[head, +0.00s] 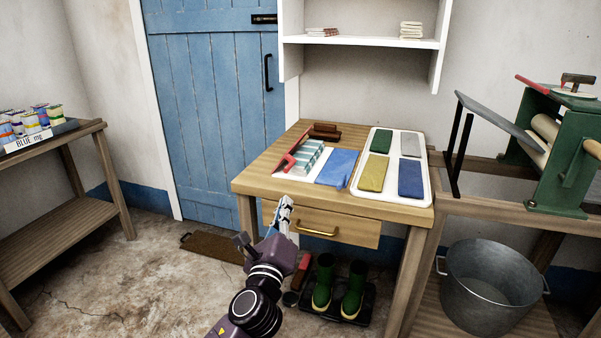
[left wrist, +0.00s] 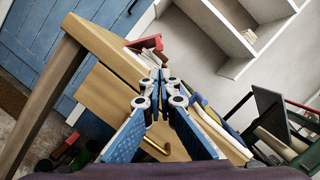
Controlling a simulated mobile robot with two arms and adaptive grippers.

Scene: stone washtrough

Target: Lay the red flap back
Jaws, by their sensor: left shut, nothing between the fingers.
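The red flap (head: 289,162) is a narrow red piece on the left side of a white board (head: 283,176) on the wooden table; in the head view it looks tilted up. Beside it on the board are grey-green slats (head: 307,156) and a blue panel (head: 337,168). The red flap also shows in the left wrist view (left wrist: 147,43), beyond my fingertips. My left gripper (head: 286,204) is shut and empty, in front of the table's near edge and apart from the flap. The left wrist view shows its fingers together (left wrist: 159,80). My right gripper is out of view.
A white tray (head: 427,182) with green, grey, yellow and blue pads lies right of the board. Brown blocks (head: 324,131) lie behind. A drawer with a brass handle (head: 315,232) is below the tabletop (head: 260,184). A green wringer (head: 559,160) stands at right.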

